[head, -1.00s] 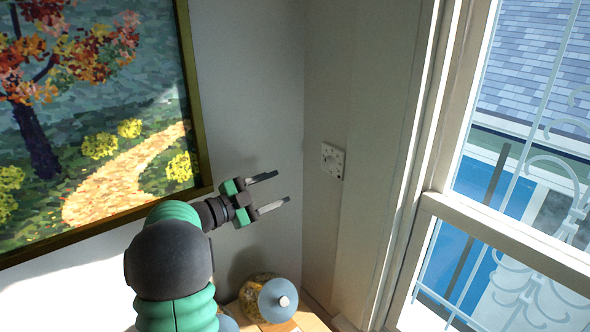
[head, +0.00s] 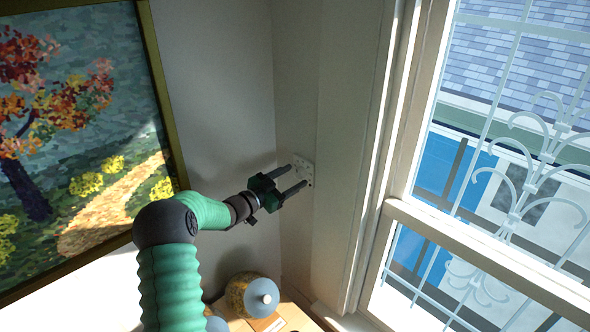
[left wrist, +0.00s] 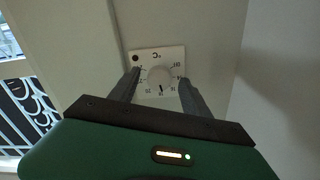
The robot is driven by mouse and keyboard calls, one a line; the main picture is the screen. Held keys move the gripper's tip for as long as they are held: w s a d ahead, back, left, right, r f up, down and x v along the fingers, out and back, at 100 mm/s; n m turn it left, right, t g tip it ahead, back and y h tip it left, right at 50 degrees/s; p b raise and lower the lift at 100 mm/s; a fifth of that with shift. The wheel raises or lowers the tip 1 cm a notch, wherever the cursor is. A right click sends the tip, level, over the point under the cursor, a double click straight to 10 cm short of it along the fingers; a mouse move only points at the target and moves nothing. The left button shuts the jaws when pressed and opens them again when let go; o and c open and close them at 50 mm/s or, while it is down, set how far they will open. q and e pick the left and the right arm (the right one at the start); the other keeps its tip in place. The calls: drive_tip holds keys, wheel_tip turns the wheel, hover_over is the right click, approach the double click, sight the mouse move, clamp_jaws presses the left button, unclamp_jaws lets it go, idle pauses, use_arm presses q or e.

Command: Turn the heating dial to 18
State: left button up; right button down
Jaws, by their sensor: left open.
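The heating dial is a round white knob (left wrist: 160,76) on a square white wall plate (left wrist: 142,57) with dark numbers and marks around it. In the head view the plate (head: 304,166) is on the narrow wall by the window, partly hidden by my gripper. My left gripper (head: 296,177) is open, its two fingers pointing at the plate. In the left wrist view its fingers (left wrist: 158,84) reach up on either side of the knob, and I cannot tell whether they touch it. My right gripper is not in view.
A framed painting (head: 80,130) hangs on the wall at the left. A round jar (head: 240,294) with a blue-grey lid stands on a wooden surface (head: 290,312) below my gripper. A barred window (head: 500,150) is at the right.

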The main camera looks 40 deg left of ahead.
use_arm(q)
drive_tip(key=shift+w+f, duration=0.1)
drive_tip(key=shift+w, duration=0.6)
drive_tip(key=shift+c, duration=0.5)
drive_tip(key=shift+d, duration=0.1)
clamp_jaws()
drive_tip(key=m+b, duration=0.1)
drive_tip(key=b, duration=0.3)
drive_tip(key=shift+f+m, duration=0.3)
drive_tip(key=shift+f, duration=0.05)
drive_tip(key=shift+r+m+b, duration=0.15)
drive_tip(key=shift+m+b, duration=0.15)
drive_tip(key=shift+b, duration=0.05)
drive_tip(key=shift+r, duration=0.2)
